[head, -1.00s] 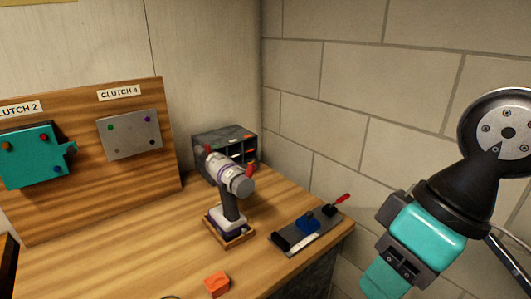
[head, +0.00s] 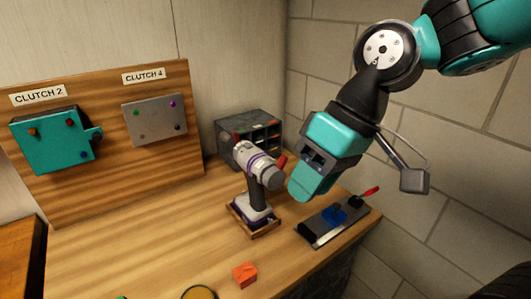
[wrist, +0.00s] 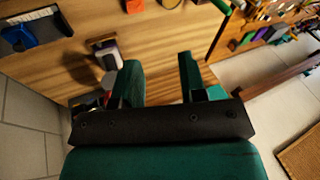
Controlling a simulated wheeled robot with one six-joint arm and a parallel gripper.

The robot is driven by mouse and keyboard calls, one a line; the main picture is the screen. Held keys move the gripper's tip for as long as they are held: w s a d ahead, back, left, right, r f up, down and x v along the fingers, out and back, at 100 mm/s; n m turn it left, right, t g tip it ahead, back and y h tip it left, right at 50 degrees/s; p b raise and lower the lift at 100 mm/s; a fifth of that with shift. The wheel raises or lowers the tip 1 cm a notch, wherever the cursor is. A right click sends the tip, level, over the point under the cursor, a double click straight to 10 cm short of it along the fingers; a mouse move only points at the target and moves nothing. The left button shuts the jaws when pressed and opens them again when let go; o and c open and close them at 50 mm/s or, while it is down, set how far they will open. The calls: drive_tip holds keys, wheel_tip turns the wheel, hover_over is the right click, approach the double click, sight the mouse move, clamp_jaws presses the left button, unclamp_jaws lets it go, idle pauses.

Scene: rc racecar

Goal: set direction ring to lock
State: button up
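A grey-and-white cordless drill (head: 254,172) with purple bands stands upright in a wooden holder (head: 266,231) on the workbench. Its dark front end points right toward my gripper. The ring markings are too small to read. My gripper (head: 312,188) hangs in the air just right of the drill, apart from it, fingers pointing down and left. In the wrist view my gripper (wrist: 159,72) has its two teal fingers apart with nothing between them. Part of the drill (wrist: 106,56) shows beside the left finger, partly hidden by it.
A dark plate (head: 338,216) with a blue part and a red-handled tool lies at the bench's right edge. A dark organiser (head: 248,138) stands behind the drill. An orange block (head: 245,275) lies in front. The clutch board (head: 110,185) is at left. A block wall bounds the right.

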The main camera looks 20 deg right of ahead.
drive_tip(key=w+d+r+m+t+y+p, duration=0.1)
drive_tip(key=w+d+r, duration=0.1)
drive_tip(key=w+d, duration=0.15)
drive_tip(key=w+d+r+m+p, duration=0.1)
drive_tip(key=w+d+r, duration=0.2)
drive_tip(key=w, duration=0.2)
drive_tip(key=m+t+p, duration=0.1)
approach(277, 172)
drive_tip(key=shift+y, duration=0.4)
drive_tip(key=w+f+p, duration=0.1)
drive_tip(key=f, duration=0.1)
drive_tip(key=w+a+f+p, duration=0.2)
drive_tip(key=f, duration=0.1)
drive_tip(key=shift+w+a+f, duration=0.15)
drive_tip(key=shift+f, duration=0.15)
clamp_jaws()
